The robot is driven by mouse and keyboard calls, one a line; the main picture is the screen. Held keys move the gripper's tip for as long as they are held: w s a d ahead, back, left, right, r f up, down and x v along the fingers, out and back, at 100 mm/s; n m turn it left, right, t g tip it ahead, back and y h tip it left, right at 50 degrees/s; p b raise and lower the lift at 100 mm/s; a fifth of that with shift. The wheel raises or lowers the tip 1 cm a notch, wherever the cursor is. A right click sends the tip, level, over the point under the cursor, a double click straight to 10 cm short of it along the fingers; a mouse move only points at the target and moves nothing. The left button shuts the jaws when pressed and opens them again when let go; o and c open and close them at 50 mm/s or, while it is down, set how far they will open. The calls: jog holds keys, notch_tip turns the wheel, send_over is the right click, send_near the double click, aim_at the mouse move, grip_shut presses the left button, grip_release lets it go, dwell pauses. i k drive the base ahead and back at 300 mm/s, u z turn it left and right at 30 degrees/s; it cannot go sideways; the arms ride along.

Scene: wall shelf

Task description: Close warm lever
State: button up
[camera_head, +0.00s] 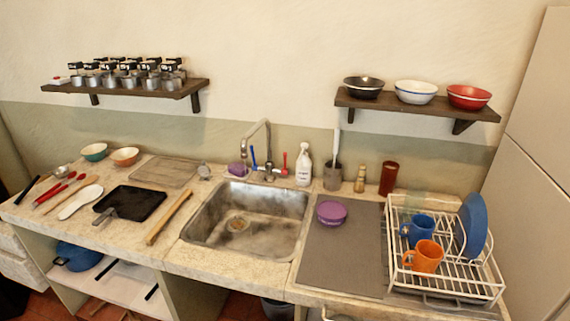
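The warm lever is the red lever (285,161) on the right side of the metal faucet (268,145). It appears to stand roughly upright. A blue lever (254,158) stands on the faucet's left side and leans a little. The faucet's spout arches over the back of the sink (228,220). I cannot tell whether water runs from it. My gripper is not in view.
A white spray bottle (303,165) stands just right of the red lever, with a utensil holder (332,177) beyond it. A purple sponge-like item (238,170) is left of the faucet. A dish rack (455,279) fills the counter's right end. The sink is mostly empty.

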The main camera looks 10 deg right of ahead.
aim_at(284, 171)
jog(key=u, duration=0.85)
jog(key=k, duration=0.65)
jog(key=u, duration=0.3)
jog(key=i, duration=1)
jog(key=u, duration=0.05)
